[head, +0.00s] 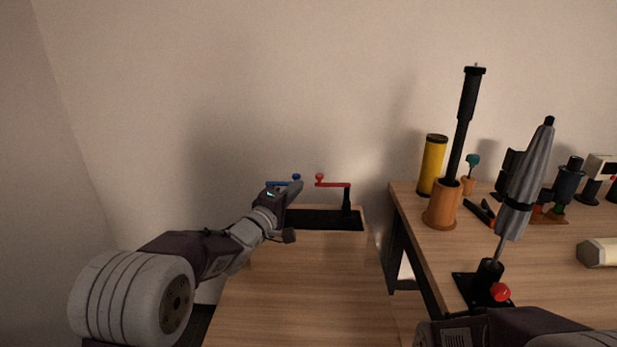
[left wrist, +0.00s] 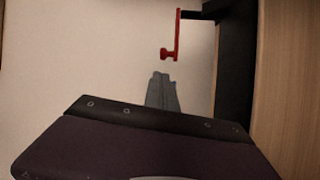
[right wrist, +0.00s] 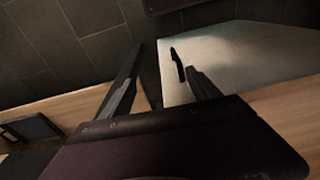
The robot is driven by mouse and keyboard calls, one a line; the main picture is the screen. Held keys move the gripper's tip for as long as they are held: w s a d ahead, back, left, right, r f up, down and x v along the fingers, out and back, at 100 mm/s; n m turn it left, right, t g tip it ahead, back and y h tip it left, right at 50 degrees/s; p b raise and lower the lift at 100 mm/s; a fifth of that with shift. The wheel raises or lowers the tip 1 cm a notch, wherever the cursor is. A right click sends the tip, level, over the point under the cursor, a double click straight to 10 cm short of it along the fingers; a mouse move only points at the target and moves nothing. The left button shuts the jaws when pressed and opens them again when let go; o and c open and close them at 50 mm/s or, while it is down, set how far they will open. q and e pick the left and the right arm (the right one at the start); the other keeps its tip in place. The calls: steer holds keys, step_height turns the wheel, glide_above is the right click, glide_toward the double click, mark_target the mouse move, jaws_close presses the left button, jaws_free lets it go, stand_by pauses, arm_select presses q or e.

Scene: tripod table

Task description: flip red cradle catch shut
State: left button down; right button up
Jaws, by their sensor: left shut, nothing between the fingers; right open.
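The red cradle catch (head: 335,184) is a thin bar with a round knob at its left end, lying level and joined at its right end to a black post (head: 346,200). The catch also shows in the left wrist view (left wrist: 177,38), with its knob just beyond my fingertips. My left gripper (head: 298,186) is shut and empty, to the left of the red knob and apart from it. It partly hides a blue catch (head: 280,184). My right gripper (right wrist: 163,62) is open and empty in the right wrist view; its fingers are out of the head view.
The catches stand over a black base (head: 322,220) on a wooden surface (head: 305,285). The table at right (head: 435,260) holds a yellow cylinder (head: 432,165), a brown cup with a black rod (head: 443,205), a folded grey umbrella-like object (head: 524,185) and several other items. A gap separates the two surfaces.

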arm_select(q)
steer(key=p+x, duration=0.1)
steer(key=x, duration=0.6)
arm_select(e)
steer(key=shift+r, duration=0.8)
arm_select(q)
steer(key=shift+s+d+n+t+y, duration=0.1)
steer(key=shift+s+n+t+y, duration=0.3)
steer(key=shift+y, duration=0.3)
arm_select(e)
steer(key=shift+a+f, duration=0.25)
steer(key=shift+f, duration=0.15)
